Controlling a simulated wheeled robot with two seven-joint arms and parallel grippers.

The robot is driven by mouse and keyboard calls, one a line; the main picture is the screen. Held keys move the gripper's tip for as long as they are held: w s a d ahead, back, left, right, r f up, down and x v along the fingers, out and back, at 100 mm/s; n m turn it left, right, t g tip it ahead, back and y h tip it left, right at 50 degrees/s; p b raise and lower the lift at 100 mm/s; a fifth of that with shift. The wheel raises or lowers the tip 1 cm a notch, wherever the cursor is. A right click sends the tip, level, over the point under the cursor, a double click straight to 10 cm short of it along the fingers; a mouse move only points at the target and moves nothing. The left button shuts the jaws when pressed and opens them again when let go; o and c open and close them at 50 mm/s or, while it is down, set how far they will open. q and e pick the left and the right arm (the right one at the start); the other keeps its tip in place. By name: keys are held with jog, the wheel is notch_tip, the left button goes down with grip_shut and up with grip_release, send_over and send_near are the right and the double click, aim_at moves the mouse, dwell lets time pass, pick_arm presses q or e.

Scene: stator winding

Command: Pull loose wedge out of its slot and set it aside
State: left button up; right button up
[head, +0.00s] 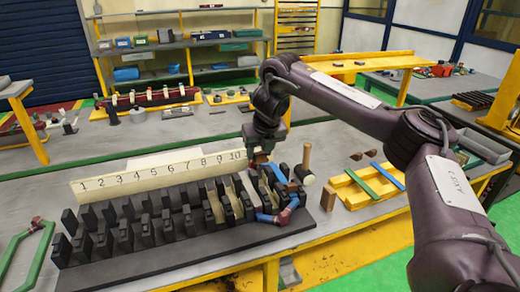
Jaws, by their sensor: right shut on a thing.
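The black slotted stator block (160,262) lies on the bench, with a cream board numbered 1 to 10 (150,177) standing behind it. Pale strips sit in several slots towards its right end. A blue coil with dark red wrapped parts (287,214) lies at that end. My right gripper (262,154) is over the right end, beside the number 10. It is shut on a small brownish piece, apparently the loose wedge (258,161). The piece is small and partly hidden, so I cannot tell whether it is clear of the slot. My left gripper is out of view.
A mallet (304,174) stands just right of the block. A brown block (328,198) and a yellow rack with green and blue strips (350,192) are farther right. A green frame (22,256) lies at left.

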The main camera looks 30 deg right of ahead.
notch_tip(320, 180, down, 16)
jog(key=b, duration=0.7)
jog(key=shift+r, duration=0.25)
dwell(1.5)
